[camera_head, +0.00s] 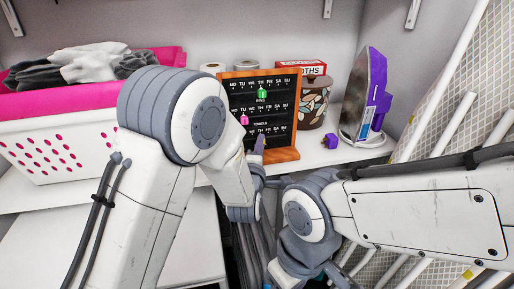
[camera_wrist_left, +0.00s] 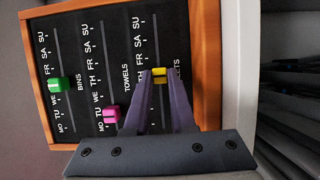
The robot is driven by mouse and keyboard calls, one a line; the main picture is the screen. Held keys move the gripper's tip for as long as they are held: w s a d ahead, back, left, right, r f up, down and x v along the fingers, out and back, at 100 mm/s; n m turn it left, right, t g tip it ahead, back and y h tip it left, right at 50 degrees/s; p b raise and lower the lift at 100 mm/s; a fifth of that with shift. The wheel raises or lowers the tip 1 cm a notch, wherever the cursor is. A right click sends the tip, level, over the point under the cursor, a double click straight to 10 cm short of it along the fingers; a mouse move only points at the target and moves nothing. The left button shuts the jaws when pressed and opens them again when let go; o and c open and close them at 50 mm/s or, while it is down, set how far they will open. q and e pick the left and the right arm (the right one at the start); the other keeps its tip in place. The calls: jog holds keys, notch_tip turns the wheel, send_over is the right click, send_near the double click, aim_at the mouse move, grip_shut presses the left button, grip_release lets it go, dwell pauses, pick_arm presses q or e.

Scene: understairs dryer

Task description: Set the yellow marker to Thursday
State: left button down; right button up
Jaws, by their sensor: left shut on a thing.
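The dark day board (camera_head: 283,120) in an orange wooden frame stands on the shelf. In the left wrist view the board (camera_wrist_left: 68,30) appears turned sideways. The yellow marker (camera_wrist_left: 159,75) is on its third row, around the TH position; the fingers partly cover the labels there. My left gripper (camera_wrist_left: 160,78) is shut on this marker with its purple fingertips. In the head view the left gripper (camera_head: 259,143) is at the board's lower part, and the yellow marker is hidden. The green marker (camera_wrist_left: 57,84) and pink marker (camera_wrist_left: 112,115) sit on the other two rows. My right gripper is not visible.
A patterned pot (camera_head: 314,100) stands behind the board's right side. An iron (camera_head: 366,95) and a small purple object (camera_head: 330,141) are farther right. A white laundry basket (camera_head: 50,145) fills the left. My right forearm crosses the lower right.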

pick_arm(q)
jog(key=c, duration=0.7)
grip_release()
jog(key=shift+c, duration=0.2)
jog(key=shift+s, duration=0.1)
jog(key=s+a+b, duration=0.1)
jog(key=s+b, duration=0.6)
jog(key=s, duration=0.3)
jog(key=shift+a, duration=0.3)
jog(key=shift+s, duration=0.1)
